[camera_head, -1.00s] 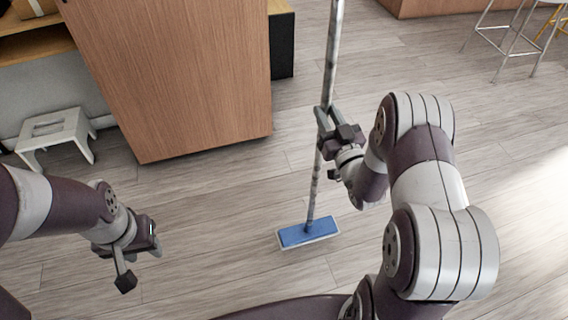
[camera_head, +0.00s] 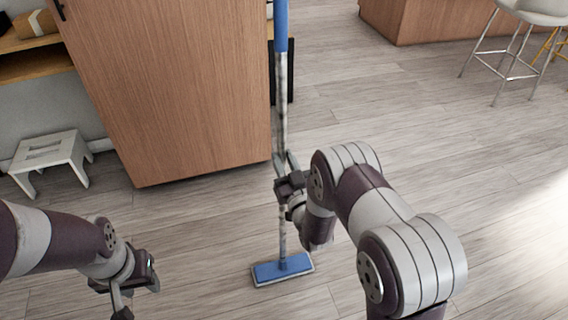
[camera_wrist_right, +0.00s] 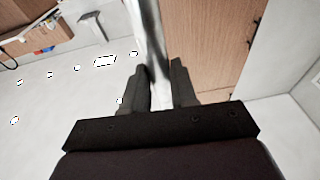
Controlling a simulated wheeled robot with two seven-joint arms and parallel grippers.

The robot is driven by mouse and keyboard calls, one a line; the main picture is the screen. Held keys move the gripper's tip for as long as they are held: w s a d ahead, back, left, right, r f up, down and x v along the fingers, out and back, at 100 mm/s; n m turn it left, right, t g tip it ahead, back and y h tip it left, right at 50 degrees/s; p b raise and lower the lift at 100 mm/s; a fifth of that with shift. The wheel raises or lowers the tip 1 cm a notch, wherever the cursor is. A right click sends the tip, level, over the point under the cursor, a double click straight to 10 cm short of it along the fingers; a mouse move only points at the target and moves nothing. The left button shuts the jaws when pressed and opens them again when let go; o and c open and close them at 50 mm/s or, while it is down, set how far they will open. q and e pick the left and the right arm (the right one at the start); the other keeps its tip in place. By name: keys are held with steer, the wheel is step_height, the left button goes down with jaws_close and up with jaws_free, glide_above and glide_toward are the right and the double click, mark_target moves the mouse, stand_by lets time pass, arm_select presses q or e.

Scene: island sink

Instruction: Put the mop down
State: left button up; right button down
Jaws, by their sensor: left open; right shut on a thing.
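The mop stands nearly upright in the head view, with a grey pole (camera_head: 282,118), a blue upper handle (camera_head: 281,25) and a flat blue head (camera_head: 282,269) that appears to rest on the floor. My right gripper (camera_head: 283,172) is shut on the pole, about midway along its visible length. In the right wrist view the pole (camera_wrist_right: 150,40) passes between the two fingers (camera_wrist_right: 164,88). My left gripper (camera_head: 130,296) is open and empty at the lower left, apart from the mop. The top of the mop handle is cut off by the frame.
A wooden cabinet (camera_head: 170,95) stands just left of and behind the pole. A white step stool (camera_head: 50,160) is at the left, by the wall. A bar stool (camera_head: 515,50) and a wooden island (camera_head: 430,20) are at the upper right. The floor (camera_head: 440,140) between is clear.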

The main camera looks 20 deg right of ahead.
steer(key=shift+r, duration=0.15)
steer(key=c, duration=0.9)
jaws_free()
steer(key=shift+c, duration=0.2)
steer(key=shift+o, duration=0.3)
